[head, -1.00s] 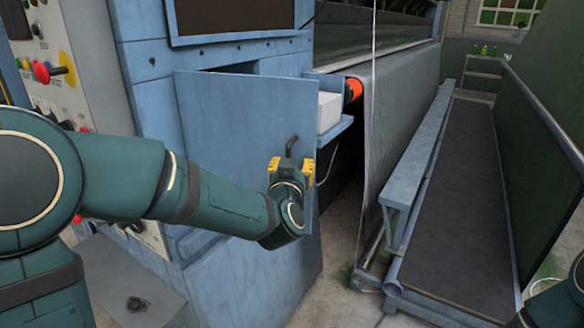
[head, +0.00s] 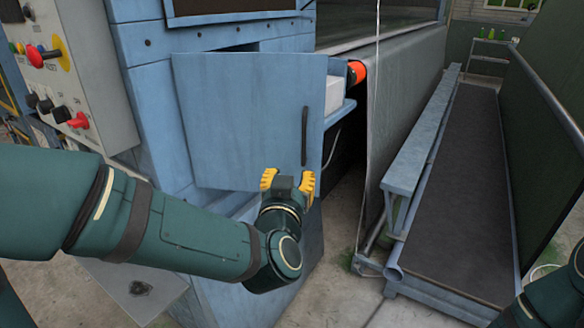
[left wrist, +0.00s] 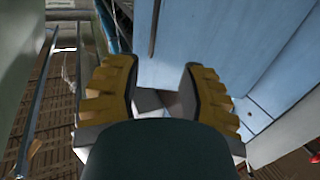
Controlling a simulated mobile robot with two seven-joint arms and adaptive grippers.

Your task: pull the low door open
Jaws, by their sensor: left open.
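The low door (head: 235,120) is a blue panel on the machine's front. It stands part open, with a dark gap showing above its top edge. Its dark upright handle (head: 304,135) is near the right edge. My left gripper (head: 288,180) is open with yellow fingertips, just below the handle and apart from it. In the left wrist view the open fingers (left wrist: 160,85) have nothing gripped between them. The door (left wrist: 215,40) fills the upper right there, and the handle (left wrist: 154,28) shows beyond the fingertips. My right gripper is out of view; only part of that arm shows.
A control panel (head: 75,80) with red and black knobs is at the left. A white block (head: 333,95) sits on a ledge behind the door. Floor shows between.

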